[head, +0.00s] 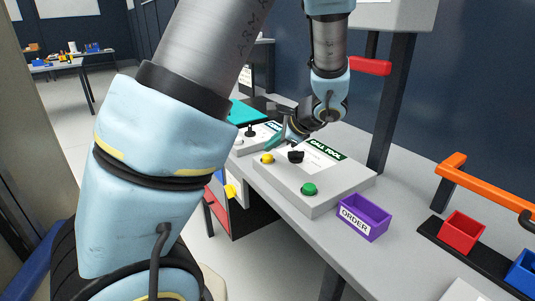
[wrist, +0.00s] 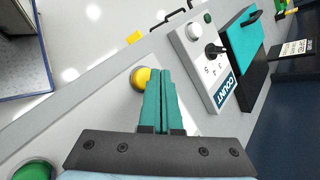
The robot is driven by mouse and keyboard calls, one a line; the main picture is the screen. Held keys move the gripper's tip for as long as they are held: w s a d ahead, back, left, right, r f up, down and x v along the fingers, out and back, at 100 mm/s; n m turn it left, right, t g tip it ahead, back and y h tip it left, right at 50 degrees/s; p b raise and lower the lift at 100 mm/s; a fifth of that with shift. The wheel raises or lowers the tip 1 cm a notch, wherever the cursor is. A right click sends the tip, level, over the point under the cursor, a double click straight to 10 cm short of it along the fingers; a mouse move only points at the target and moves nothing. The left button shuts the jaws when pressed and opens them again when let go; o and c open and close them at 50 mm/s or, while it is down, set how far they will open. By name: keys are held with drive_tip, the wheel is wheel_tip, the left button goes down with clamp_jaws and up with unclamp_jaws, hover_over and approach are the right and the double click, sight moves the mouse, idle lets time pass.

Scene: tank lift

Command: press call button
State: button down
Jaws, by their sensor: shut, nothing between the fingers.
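A grey control box (head: 330,185) with a green label reading "CALL" and a second word I cannot read surely stands on the bench. It carries a yellow button (head: 267,158), a black knob (head: 296,156) and a green button (head: 309,189). No separate marking shows which button is the call button. My gripper (head: 271,146) is shut and empty, its teal fingers just above the yellow button. In the wrist view, the shut fingertips (wrist: 159,73) lie right beside the yellow button (wrist: 141,78); I cannot tell whether they touch. The green button (wrist: 35,170) is at lower left there.
A second box labelled COUNT (wrist: 205,65) with a dial stands beyond. A purple ORDER bin (head: 364,218), a red bin (head: 462,232) and an orange bar (head: 490,185) are on the right. A dark post (head: 393,100) rises behind the control box.

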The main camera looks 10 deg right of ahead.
sight(271, 157)
drive_tip(key=shift+r, duration=0.1)
drive_tip(key=shift+r+p, duration=1.9)
drive_tip(key=shift+r, duration=0.6)
drive_tip(key=shift+a+f, duration=0.1)
drive_tip(key=s+a+f+n+g+h, duration=0.1)
drive_tip(key=s+a+n+g+h, duration=0.4)
drive_tip(key=s+a+n, duration=0.8)
drive_tip(key=shift+a+f+n+g+h, duration=0.25)
drive_tip(key=shift+a+n+g+h, duration=0.15)
drive_tip(key=shift+a+n, duration=2)
drive_tip(key=shift+d+n, duration=0.3)
